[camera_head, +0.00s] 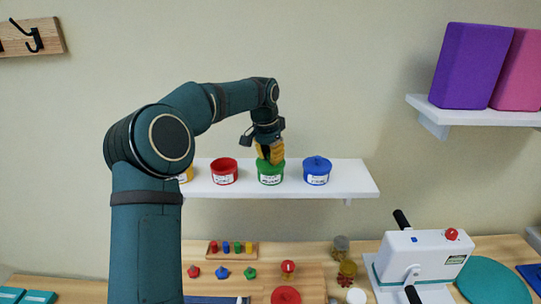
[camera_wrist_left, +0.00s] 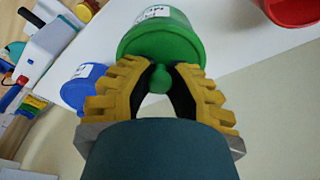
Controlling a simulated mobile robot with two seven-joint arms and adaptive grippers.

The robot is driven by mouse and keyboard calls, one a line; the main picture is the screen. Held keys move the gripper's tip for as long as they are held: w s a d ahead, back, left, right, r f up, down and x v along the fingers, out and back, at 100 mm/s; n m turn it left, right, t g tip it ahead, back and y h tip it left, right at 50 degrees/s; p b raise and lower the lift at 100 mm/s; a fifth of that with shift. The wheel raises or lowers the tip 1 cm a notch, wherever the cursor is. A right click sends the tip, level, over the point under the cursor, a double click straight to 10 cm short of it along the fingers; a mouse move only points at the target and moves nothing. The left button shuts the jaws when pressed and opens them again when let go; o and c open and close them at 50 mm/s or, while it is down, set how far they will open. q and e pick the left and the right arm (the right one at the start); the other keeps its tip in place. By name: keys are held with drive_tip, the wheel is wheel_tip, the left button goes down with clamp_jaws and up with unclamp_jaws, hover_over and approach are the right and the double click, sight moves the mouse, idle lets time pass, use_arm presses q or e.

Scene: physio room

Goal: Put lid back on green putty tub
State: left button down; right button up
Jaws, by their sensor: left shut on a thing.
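The green putty tub (camera_head: 271,177) stands upright on the white wall shelf, with its label facing out. My left gripper (camera_head: 269,154) reaches down over it from above. In the left wrist view, my left gripper's yellow fingers (camera_wrist_left: 159,84) are shut on the knob of the green lid (camera_wrist_left: 160,45). The lid is at the mouth of the green tub, whose label (camera_wrist_left: 153,14) shows beyond it. I cannot tell whether the lid is fully seated. The fingers hide part of the lid in the head view. My right gripper is not in view.
On the shelf (camera_head: 350,180), an open red tub (camera_head: 224,172) stands left of the green one and a lidded blue tub (camera_head: 317,171) right of it. A yellow tub (camera_head: 186,174) is partly hidden by my arm. A red lid (camera_head: 286,295) lies on the table below.

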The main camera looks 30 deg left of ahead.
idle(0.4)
use_arm(q)
drive_tip(key=shift+c, duration=1.6)
unclamp_jaws()
drive_tip(key=shift+r+p, duration=0.75)
drive_tip(key=shift+r, duration=2.75)
clamp_jaws()
